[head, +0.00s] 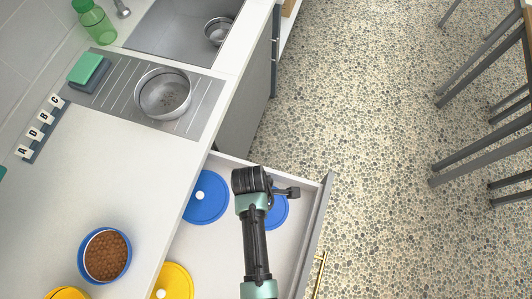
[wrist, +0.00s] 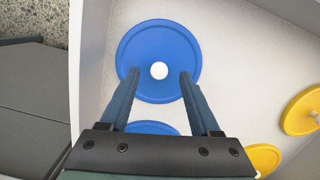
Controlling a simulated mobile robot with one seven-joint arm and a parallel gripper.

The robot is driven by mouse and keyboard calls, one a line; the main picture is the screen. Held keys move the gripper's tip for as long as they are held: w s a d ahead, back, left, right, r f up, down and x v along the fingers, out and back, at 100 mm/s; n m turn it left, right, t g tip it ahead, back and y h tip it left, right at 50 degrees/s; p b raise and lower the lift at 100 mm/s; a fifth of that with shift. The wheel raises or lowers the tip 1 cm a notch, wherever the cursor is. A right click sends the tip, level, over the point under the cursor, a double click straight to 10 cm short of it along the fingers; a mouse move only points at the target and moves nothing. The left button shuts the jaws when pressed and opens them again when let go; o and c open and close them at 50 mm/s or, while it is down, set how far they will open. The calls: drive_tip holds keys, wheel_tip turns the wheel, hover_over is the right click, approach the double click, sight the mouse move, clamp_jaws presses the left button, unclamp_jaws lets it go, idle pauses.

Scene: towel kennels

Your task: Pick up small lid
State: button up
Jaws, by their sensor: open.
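A blue round lid with a white knob (wrist: 159,38) lies flat in the open drawer. In the head view this lid (head: 280,212) is partly hidden by my arm and looks smaller than the blue lid beside it. My gripper (wrist: 158,78) is open and empty above it. The fingers stand on either side of the white knob in the wrist view. I cannot tell how far above the lid the fingertips are. In the head view my gripper (head: 288,192) is over the drawer's outer half.
The larger blue lid (head: 210,207) lies nearer the counter. Yellow lids (wrist: 299,108) lie to the right in the wrist view, one also at the drawer's near part (head: 174,275). Drawer walls (head: 318,220) surround them. The counter (head: 130,180) holds bowls; open floor lies right.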

wheel_tip(320, 180, down, 2)
drive_tip(key=shift+d, duration=0.1)
clamp_jaws()
idle(0.4)
